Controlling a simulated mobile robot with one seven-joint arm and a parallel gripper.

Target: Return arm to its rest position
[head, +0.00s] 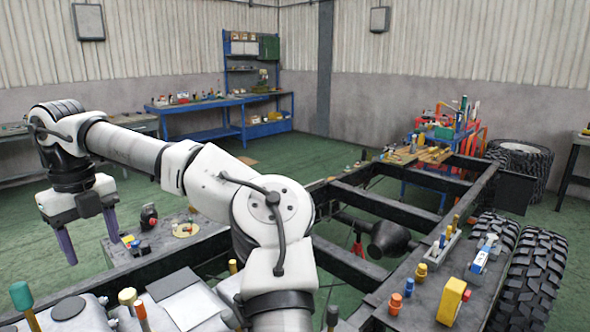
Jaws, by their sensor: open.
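My arm spans the left half of the head view, with its elbow near the centre and its forearm reaching up and left. My gripper (88,240) hangs at the far left, pointing down. Its two purple-grey fingers are spread apart with nothing visible between them. It is left of a grey surface holding small parts and appears apart from them.
A black chassis frame (345,262) lies in front. Its right side holds a yellow block (452,301) and orange pieces (395,303). Large tyres (533,285) stand at right. Tools with coloured handles (22,298) stand near front left. A blue workbench (215,132) is behind.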

